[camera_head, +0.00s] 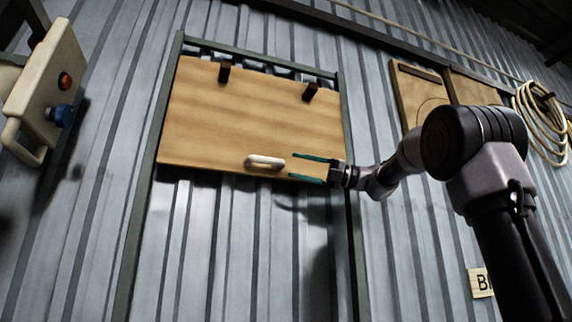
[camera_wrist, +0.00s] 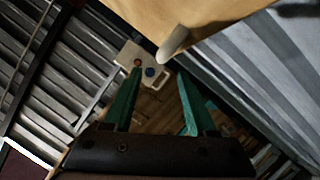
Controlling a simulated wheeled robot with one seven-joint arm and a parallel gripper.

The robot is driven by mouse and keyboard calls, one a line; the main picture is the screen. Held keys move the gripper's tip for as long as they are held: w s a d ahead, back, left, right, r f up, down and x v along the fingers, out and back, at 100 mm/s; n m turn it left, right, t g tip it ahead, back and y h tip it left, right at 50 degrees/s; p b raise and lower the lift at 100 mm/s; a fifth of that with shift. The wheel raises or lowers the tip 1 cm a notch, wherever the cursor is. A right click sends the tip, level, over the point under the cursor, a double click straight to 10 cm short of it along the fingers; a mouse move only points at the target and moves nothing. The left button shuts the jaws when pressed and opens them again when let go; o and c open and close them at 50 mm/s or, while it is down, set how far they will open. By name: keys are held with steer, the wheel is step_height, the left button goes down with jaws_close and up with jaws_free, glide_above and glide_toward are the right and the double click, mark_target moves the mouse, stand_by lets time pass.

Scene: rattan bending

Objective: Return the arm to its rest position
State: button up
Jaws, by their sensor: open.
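My gripper (camera_head: 308,168) is open, with two green fingers apart and nothing between them. In the head view it is just right of a pale handle (camera_head: 265,161) at the lower edge of a wooden panel (camera_head: 255,110). In the wrist view my gripper (camera_wrist: 155,100) shows both green fingers, with the pale handle (camera_wrist: 173,42) beyond the tips and apart from them. The panel (camera_wrist: 215,15) fills the top of that view. My arm reaches in from the right of the head view, stretched toward the panel.
The panel hangs in a green frame (camera_head: 138,225) on a corrugated metal wall (camera_head: 245,245), with two dark brackets near its top. A beige control box (camera_head: 45,85) with red and blue knobs is at left. Coiled hose (camera_head: 541,122) hangs at right.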

steer(key=shift+d, duration=0.3)
steer(key=shift+f, duration=0.1)
steer(key=s+d+f+n+t+h, duration=0.1)
steer(key=s+f+n+h, duration=0.25)
steer(key=f, duration=0.45)
steer(key=s+d+f+n+t+h, duration=0.1)
steer(key=s+f+n+t+h, duration=0.2)
steer(key=f, duration=0.5)
steer(key=s+d+f+n+h, duration=0.1)
steer(key=s+f+n+h, duration=0.35)
steer(key=f, duration=0.35)
steer(key=s+d+f+n+t+h, duration=0.1)
steer(key=s+d+f+n+h, duration=0.2)
steer(key=f+n, duration=0.4)
steer(key=s+d+f+n+t+h, duration=0.1)
steer(key=s+d+f+n+h, duration=0.3)
steer(key=d+f+n, duration=0.4)
step_height(320, 180, down, 2)
steer(key=shift+s+d+f, duration=0.2)
steer(key=shift+s+d, duration=0.1)
steer(key=shift+s, duration=0.15)
